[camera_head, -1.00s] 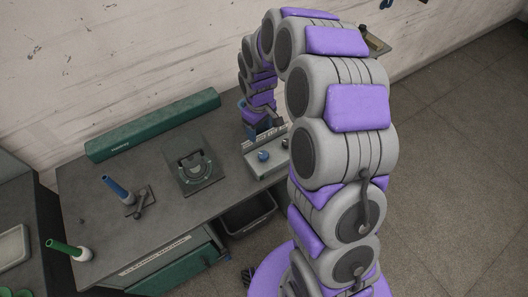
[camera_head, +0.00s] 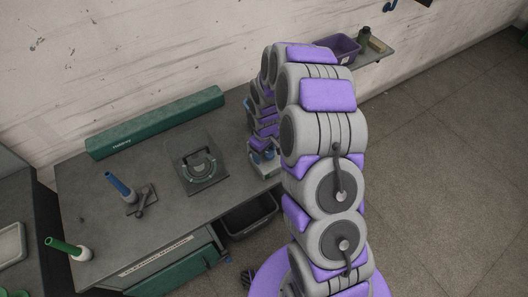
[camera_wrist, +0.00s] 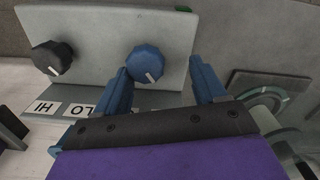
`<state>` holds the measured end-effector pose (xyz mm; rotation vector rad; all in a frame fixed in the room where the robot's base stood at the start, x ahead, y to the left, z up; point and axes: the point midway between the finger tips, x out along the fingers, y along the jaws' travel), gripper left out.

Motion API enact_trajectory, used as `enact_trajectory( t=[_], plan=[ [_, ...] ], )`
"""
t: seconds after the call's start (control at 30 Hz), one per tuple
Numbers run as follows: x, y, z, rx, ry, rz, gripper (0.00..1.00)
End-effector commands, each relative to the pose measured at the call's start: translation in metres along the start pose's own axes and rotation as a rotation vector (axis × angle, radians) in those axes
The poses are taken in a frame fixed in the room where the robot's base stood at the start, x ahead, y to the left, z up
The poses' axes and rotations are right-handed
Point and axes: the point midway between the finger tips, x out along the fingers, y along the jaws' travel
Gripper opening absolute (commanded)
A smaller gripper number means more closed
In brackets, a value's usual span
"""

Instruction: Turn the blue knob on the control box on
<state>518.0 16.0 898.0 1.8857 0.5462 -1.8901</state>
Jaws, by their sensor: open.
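The control box (camera_wrist: 105,30) fills the upper part of the wrist view, with its blue knob (camera_wrist: 146,61) near the middle. A white mark on the knob points down and slightly right in that view. My gripper (camera_wrist: 160,68) is open, with its two blue fingers pointing at the box. The knob appears between the fingertips, closer to the left finger; I cannot tell whether they touch. In the head view the box (camera_head: 263,172) is at the table's right end, mostly hidden behind my arm and gripper.
A black knob (camera_wrist: 52,58) sits left of the blue one, above HI and LO labels (camera_wrist: 78,109). A dark bin (camera_head: 250,216) hangs below.

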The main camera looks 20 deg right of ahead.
Motion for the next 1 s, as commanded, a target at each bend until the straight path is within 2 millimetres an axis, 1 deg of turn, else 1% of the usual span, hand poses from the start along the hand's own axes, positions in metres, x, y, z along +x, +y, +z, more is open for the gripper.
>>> enact_trajectory(
  t=[0.2, 0.53, 0.77, 0.8, 1.0],
  plan=[
    [0.0007, 0.0047, 0.0041, 0.002, 0.002, -0.007, 0.67],
    [0.0007, -0.0032, -0.0025, 0.001, -0.004, 0.003, 0.35],
    [0.0006, -0.0018, 0.0008, 0.002, -0.003, -0.003, 0.13],
    [0.0007, -0.0019, 0.0014, 0.002, -0.003, -0.004, 0.11],
    [0.0008, -0.0021, 0.0028, 0.002, -0.006, -0.003, 0.10]
  ],
)
